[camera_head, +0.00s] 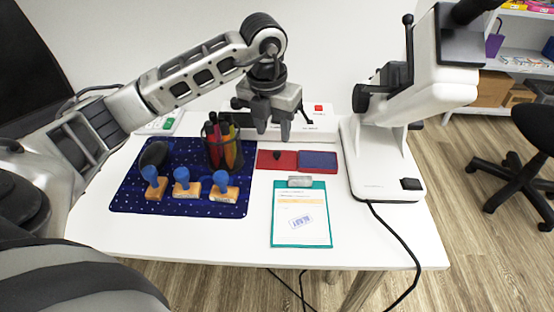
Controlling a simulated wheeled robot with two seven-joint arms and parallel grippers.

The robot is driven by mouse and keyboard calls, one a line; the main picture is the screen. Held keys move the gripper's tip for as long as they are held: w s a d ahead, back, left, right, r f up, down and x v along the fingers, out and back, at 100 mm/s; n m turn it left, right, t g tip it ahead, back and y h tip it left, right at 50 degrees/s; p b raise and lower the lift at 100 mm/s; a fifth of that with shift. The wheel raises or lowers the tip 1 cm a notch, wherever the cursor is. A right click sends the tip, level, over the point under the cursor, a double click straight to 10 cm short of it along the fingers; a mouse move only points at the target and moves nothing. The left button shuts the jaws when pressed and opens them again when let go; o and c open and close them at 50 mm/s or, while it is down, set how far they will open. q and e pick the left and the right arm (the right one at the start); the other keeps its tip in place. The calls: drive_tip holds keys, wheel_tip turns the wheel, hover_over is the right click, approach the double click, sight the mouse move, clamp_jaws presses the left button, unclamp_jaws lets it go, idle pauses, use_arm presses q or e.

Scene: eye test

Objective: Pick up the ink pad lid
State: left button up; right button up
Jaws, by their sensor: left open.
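The ink pad (318,160) lies on the white table, a red tray with a dark blue pad surface. A flat red piece with a small black knob, which looks like the ink pad lid (290,160), sits directly left of the blue pad; I cannot tell if it is apart from the tray. My left gripper (273,132) points down with open, empty fingers. It appears above and slightly behind the knob, not touching it. My right gripper is not in view.
A dark blue mat (130,200) holds a pen cup (222,150) and several blue-handled stamps (182,185). A teal clipboard (272,230) lies in front of the ink pad. A white microscope-like device (385,175) stands on the right, its black cable crossing the front edge.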

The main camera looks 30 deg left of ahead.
sight(276, 152)
use_arm(q)
drive_tip(key=shift+w+f, duration=0.2)
drive_tip(key=shift+f, duration=0.95)
drive_tip(key=shift+w+f, duration=0.2)
drive_tip(key=shift+f, duration=0.9)
drive_tip(key=shift+w+f, duration=0.2)
drive_tip(key=shift+f, duration=0.95)
clamp_jaws()
